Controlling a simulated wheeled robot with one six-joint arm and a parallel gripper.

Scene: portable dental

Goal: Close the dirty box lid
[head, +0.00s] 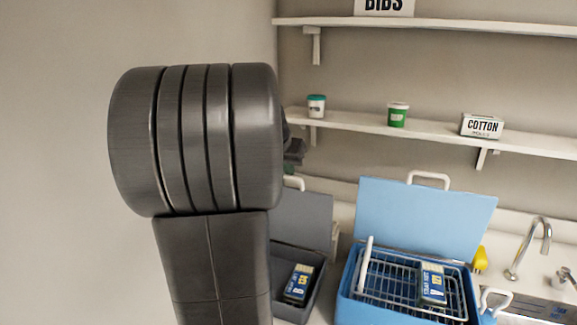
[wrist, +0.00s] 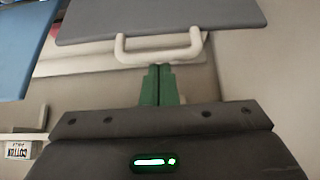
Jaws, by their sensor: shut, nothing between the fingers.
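Two open boxes stand on the counter, and neither shows a label naming it dirty. The grey box (head: 289,312) is partly hidden by my arm; its grey lid (head: 305,225) stands up at the back. The same lid (wrist: 160,18) is at the top of the wrist view, with its white handle (wrist: 135,52). My gripper (wrist: 159,72) is shut and empty, its green fingertips right at the middle of the handle bar; I cannot tell whether they touch. The blue box (head: 352,309) has its blue lid (head: 420,212) raised.
A blue-yellow packet (head: 298,283) lies in the grey box. A wire basket (head: 385,285) with another packet (head: 432,284) sits in the blue box. A yellow object (head: 480,259) and a tap (head: 530,245) are at right. Shelves (head: 430,137) run along the wall above.

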